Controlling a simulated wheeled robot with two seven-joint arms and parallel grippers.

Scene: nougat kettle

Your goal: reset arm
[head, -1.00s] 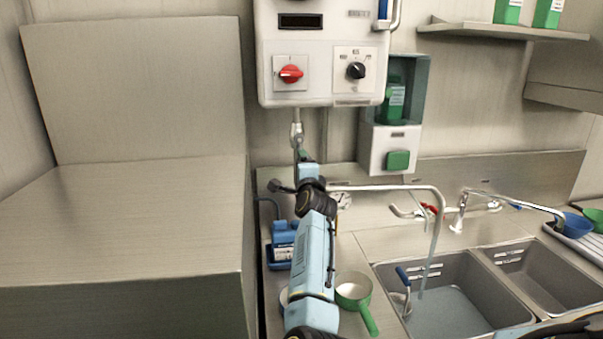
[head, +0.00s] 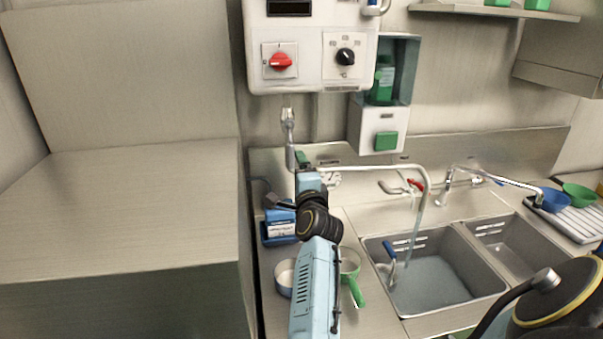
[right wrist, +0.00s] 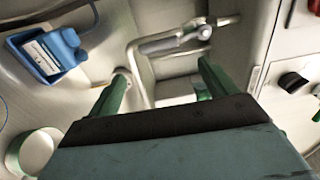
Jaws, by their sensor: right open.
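My right gripper (head: 303,160) is at the end of the light blue arm in the middle of the head view, in front of the back wall below the control box. My left gripper is not in view.
The control box (head: 311,72) hangs above the gripper. The tap (head: 424,185) runs into the left sink (head: 440,285). A steel block (head: 120,200) fills the left.

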